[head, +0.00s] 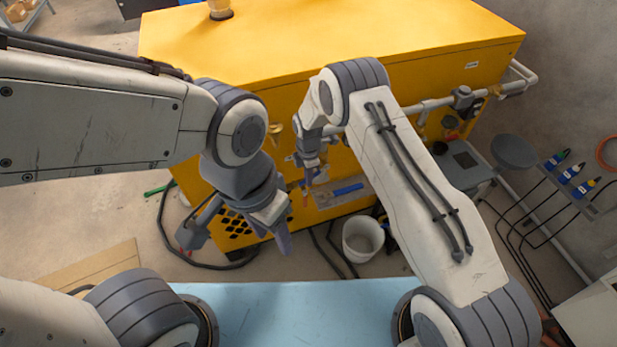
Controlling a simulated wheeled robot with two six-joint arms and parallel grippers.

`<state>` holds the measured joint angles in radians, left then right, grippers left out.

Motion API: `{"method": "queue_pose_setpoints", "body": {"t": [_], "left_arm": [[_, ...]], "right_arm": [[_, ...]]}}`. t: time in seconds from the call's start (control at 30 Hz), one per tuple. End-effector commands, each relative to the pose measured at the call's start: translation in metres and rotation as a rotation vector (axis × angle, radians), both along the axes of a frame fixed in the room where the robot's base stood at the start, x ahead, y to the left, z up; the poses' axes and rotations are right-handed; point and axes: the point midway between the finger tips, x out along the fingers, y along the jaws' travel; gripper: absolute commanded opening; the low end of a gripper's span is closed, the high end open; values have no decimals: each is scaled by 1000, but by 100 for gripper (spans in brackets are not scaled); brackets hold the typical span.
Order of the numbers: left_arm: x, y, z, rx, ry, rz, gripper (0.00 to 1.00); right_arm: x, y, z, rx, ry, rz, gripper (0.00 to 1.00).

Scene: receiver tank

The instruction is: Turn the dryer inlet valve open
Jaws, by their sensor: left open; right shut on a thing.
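My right gripper (308,175) is in front of the yellow cabinet (400,60), near the middle of its front face. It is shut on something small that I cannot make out. A reddish sliver shows by its fingertips. My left gripper (268,228) is lower and nearer to me, open and empty, in front of the cabinet's lower left vent. A grey pipe (435,103) runs along the cabinet front, partly behind my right arm, with a dark fitting (463,98) at the right. I cannot tell which part is the dryer inlet valve.
A white bucket (362,238) stands on the floor below the cabinet. A tray (345,192) with a blue item is beside the cabinet. Dark hoses cross the floor. A light blue surface (300,310) lies close in front. A rack with blue bottles (570,174) is at right.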

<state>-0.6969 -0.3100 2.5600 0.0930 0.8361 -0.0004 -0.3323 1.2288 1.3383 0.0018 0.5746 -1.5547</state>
Motion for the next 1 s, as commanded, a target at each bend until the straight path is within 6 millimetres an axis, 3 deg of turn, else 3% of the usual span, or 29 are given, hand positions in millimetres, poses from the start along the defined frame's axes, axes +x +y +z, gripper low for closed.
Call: {"method": "queue_pose_setpoints", "body": {"t": [0.3, 0.67, 0.7, 0.77, 1.0], "left_arm": [[0, 0, -13, 0, 0, 0, 50], [0, 0, -13, 0, 0, 0, 50], [0, 0, -13, 0, 0, 0, 50], [0, 0, -13, 0, 0, 0, 50], [0, 0, -13, 0, 0, 0, 50]], "right_arm": [[1, -3, -8, -101, -32, 2, 0], [2, -4, -7, -120, -40, 0, 0], [2, -4, -7, -120, -40, 0, 21], [2, -4, -7, -120, -40, -1, 40], [2, -4, -7, -119, -39, 0, 40]]}}
